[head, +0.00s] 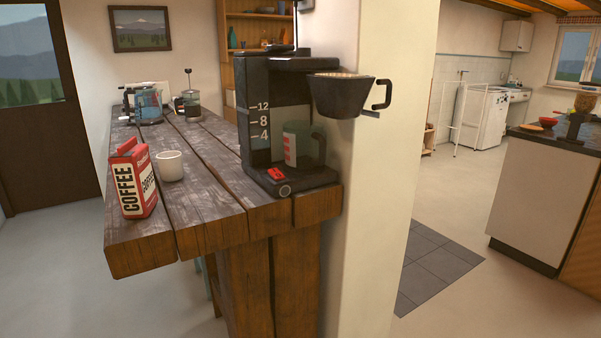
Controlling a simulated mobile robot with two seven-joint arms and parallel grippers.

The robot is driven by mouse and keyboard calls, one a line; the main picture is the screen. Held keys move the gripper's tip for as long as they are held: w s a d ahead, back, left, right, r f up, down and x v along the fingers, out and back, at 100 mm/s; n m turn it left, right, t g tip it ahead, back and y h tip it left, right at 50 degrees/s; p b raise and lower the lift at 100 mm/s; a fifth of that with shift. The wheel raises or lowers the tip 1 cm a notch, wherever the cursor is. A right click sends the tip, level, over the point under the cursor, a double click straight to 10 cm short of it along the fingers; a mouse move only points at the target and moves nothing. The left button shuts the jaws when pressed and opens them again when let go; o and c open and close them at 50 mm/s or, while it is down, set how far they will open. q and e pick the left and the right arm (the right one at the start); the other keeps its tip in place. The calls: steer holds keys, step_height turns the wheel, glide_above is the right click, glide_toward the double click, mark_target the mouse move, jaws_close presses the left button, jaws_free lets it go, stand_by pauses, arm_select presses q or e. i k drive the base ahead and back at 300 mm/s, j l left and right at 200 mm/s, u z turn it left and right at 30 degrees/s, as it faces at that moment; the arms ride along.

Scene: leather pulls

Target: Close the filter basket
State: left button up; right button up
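The black coffee maker (255,120) stands upright at the right end of the wooden table. Its dark, cone-shaped filter basket (338,97) is swung out to the right of the machine's body, past the table's edge. The basket has a loop handle (384,93) on its right side, and a pale filter shows at its rim. A carafe (303,146) sits on the machine's base, below and left of the basket. Neither of my grippers is in the head view.
The wooden table (205,205) also holds a red and white coffee carton (133,180) and a white cup (170,166). A pale wall pillar (385,190) rises right behind the basket. Open floor lies in front.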

mark_target(329, 95)
steer(key=i+l+u, duration=0.1)
steer(key=u, duration=0.65)
steer(key=i+l+u, duration=0.1)
steer(key=l+u, duration=0.15)
steer(key=l, duration=0.2)
steer(key=l+u, duration=0.3)
steer(key=l, duration=0.15)
steer(key=l+u, duration=0.2)
steer(key=l, duration=2.2)
steer(key=k+l+u, duration=0.1)
steer(key=l, duration=0.4)
steer(key=j, duration=0.35)
steer(key=i+j, duration=0.1)
steer(key=j, duration=0.25)
